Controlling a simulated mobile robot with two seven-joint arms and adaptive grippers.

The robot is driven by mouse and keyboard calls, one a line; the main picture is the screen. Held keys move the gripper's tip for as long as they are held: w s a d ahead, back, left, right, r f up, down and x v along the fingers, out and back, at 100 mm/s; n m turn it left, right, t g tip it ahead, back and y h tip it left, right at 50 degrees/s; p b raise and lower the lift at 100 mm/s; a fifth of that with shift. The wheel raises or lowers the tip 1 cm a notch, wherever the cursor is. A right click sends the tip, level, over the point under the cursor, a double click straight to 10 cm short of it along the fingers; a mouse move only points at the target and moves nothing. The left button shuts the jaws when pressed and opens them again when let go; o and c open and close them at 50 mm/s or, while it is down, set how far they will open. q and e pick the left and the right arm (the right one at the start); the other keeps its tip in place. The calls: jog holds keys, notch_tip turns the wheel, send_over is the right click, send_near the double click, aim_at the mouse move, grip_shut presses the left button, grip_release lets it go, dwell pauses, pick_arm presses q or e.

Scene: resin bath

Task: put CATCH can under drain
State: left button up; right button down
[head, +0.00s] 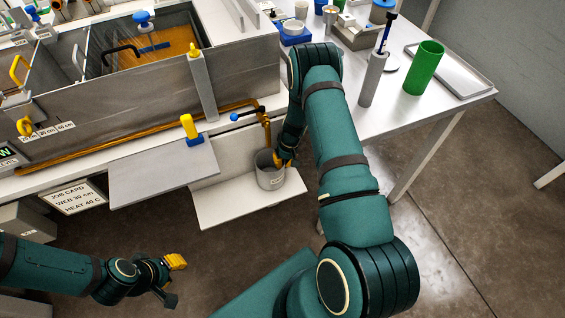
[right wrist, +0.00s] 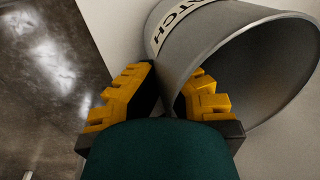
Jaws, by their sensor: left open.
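The grey CATCH can (head: 269,178) stands upright on a low white shelf (head: 235,207) in the head view. The drain, the down-turned end of a copper pipe (head: 267,133), comes down just above the can's mouth. My right gripper (head: 286,162) is at the can's right rim. In the right wrist view the can (right wrist: 225,40) shows its label and open mouth. There my right gripper (right wrist: 167,98) has one finger outside the wall and one inside the mouth. Whether the fingers press the wall is unclear. My left gripper (head: 172,279) is open and empty, low at the left, far from the can.
A grey plate (head: 160,172) juts out left of the can. The bath (head: 150,95) stands above and behind. A white table (head: 430,105) at right bears a green cylinder (head: 424,68), a grey holder (head: 373,80) and a tray (head: 455,72). Open floor lies in front.

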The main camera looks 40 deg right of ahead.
jog(key=shift+f+b, duration=0.35)
jog(key=shift+f, duration=0.05)
jog(key=c, duration=1.1)
grip_release()
jog(key=shift+o, duration=0.2)
jog(key=w+v, duration=0.1)
jog(key=v, duration=1.1)
jog(key=s+a, duration=0.5)
jog(key=a, duration=0.5)
jog(key=s+a+y, duration=0.1)
jog(key=s+a, duration=0.5)
jog(key=a, duration=0.3)
jog(key=s+a+n+t, duration=0.1)
jog(key=s+a, duration=0.4)
jog(key=a, duration=0.5)
jog(key=shift+s+a+f, duration=0.25)
jog(key=shift+s+a, duration=0.05)
